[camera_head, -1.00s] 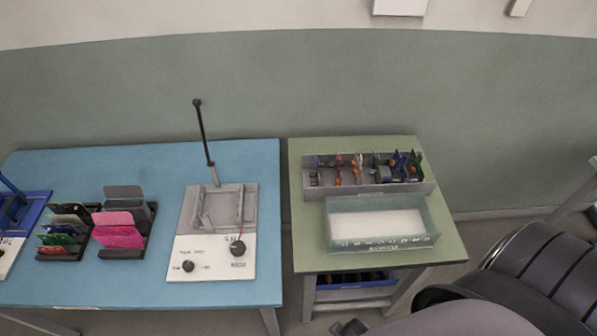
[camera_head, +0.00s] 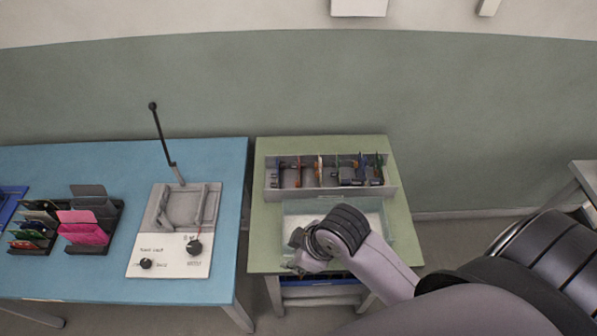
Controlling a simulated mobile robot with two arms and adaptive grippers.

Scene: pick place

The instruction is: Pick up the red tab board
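A small board with a red edge (camera_head: 24,245) stands in the front of a black rack on the blue table at the far left. Boards with green and black parts stand behind it, so only part of it shows. Small orange-red pieces (camera_head: 319,168) also show in the grey sectioned bin on the green table; I cannot tell which thing is the red tab board. My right arm reaches in from the lower right. Its gripper (camera_head: 293,252) is over the clear tray's left side; its fingers are too small and hidden to read. My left gripper is out of view.
The grey bin (camera_head: 331,193) stands behind the clear tray (camera_head: 392,240) on the green table (camera_head: 262,225). The blue table (camera_head: 110,160) holds a white fixture (camera_head: 150,258) with an upright lever (camera_head: 160,135) and a second rack with pink boards (camera_head: 82,229). A gap separates the tables.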

